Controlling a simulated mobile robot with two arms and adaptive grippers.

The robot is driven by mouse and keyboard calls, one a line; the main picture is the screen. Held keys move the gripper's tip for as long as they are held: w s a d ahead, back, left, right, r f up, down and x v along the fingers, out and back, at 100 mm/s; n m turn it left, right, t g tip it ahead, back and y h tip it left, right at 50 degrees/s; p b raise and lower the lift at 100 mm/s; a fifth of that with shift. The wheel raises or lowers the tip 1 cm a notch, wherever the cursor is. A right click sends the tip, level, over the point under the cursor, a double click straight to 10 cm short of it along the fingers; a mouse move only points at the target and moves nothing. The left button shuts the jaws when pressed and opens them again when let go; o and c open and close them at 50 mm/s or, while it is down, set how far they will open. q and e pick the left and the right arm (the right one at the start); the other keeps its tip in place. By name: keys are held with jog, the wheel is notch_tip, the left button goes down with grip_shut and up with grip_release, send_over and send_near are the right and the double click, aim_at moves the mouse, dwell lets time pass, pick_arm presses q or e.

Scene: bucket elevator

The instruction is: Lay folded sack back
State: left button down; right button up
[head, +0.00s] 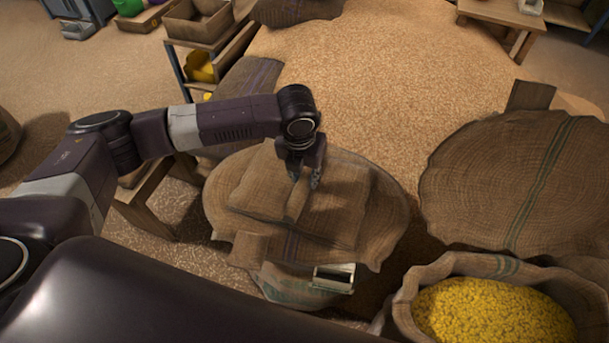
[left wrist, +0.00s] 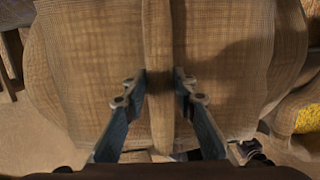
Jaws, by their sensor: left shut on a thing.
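A folded brown burlap sack (head: 262,188) lies on top of a wide, rounded burlap sack (head: 385,215) in the middle of the head view. My left gripper (head: 306,180) points down at the middle of the folded sack. In the left wrist view, my left gripper (left wrist: 161,88) is shut on a raised ridge of the folded sack (left wrist: 95,60), with one finger on each side of it. The cloth spreads flat to both sides of the ridge. My right gripper is not in view.
An open sack of yellow grains (head: 490,315) stands at the lower right. A large sack with a green stripe (head: 490,185) lies behind it. A small wooden stool (head: 145,205) stands left of the middle sack. Loose grain (head: 375,80) covers the floor behind.

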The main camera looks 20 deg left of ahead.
aim_at(302, 182)
pick_arm(q)
jog(key=c, duration=1.6)
grip_release()
jog(key=shift+f, duration=0.1)
jog(key=r, duration=0.4)
jog(key=s+r, duration=0.1)
jog(key=r, duration=0.3)
jog(key=s+r, duration=0.1)
jog(key=r, duration=0.3)
jog(key=shift+r, duration=0.1)
